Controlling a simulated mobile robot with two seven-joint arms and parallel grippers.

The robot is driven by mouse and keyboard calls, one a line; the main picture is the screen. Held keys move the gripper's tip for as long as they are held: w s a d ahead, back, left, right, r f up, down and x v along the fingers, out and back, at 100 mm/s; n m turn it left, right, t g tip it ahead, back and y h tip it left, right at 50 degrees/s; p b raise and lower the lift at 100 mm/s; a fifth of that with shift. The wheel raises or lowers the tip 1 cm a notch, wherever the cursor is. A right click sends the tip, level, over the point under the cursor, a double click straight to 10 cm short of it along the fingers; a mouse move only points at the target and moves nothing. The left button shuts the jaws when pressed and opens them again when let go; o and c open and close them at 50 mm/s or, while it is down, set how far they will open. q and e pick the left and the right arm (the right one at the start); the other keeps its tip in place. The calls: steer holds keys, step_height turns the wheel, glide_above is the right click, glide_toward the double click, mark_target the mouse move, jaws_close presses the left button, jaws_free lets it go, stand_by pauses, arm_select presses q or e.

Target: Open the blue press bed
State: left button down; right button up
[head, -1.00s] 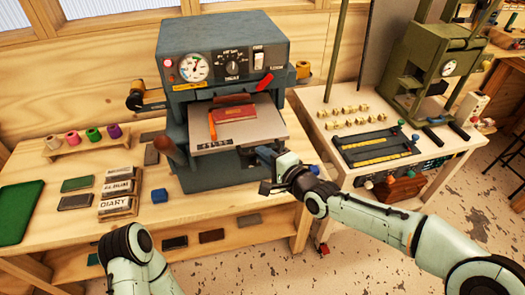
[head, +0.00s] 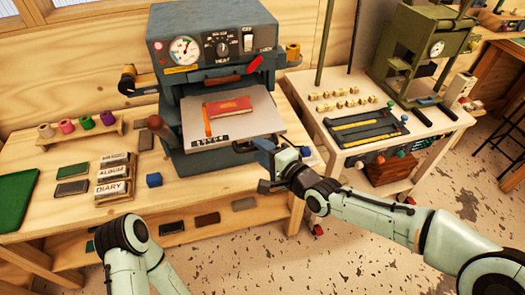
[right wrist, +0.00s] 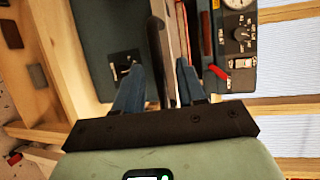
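The blue press (head: 215,60) stands on the wooden bench. Its grey bed (head: 255,122) sticks out from under the dark jaw. A red book (head: 228,107) and a thin orange strip lie on it. My right gripper (head: 273,160) is at the bed's front right corner.
Left of the press are stamped blocks (head: 113,190), a small blue block (head: 154,180), a spool rack (head: 80,136) and a green mat (head: 15,205). A second table (head: 415,128) with a green press (head: 415,65) stands at right. The floor in front is clear.

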stand_by(0.3)
arm_select(q)
steer(key=w+r+p, duration=0.4)
steer(key=r+p, duration=0.1)
steer(key=r, duration=0.2)
steer(key=shift+w+t+p, duration=0.25)
steer(key=shift+t+p, duration=0.05)
steer(key=shift+p, duration=0.1)
arm_select(e)
steer(key=v, duration=1.3)
steer(key=shift+s, duration=0.15)
steer(key=shift+d, duration=0.1)
steer(key=s+d+f+n+g+h, duration=0.1)
steer(key=d+f+g+h, duration=0.15)
steer(key=f, duration=1.05)
steer(key=s+d+f+g+h, duration=0.1)
steer(key=d+f+g+h, duration=0.15)
steer(key=f, duration=0.95)
steer(key=s+f+n+g+h, duration=0.1)
steer(key=s+f+n+g, duration=0.4)
steer(key=s+f, duration=1.3)
steer(key=s+g, duration=0.1)
steer(key=g, duration=0.1)
steer(key=shift+d+n+g+h, duration=0.3)
steer(key=shift+n, duration=0.1)
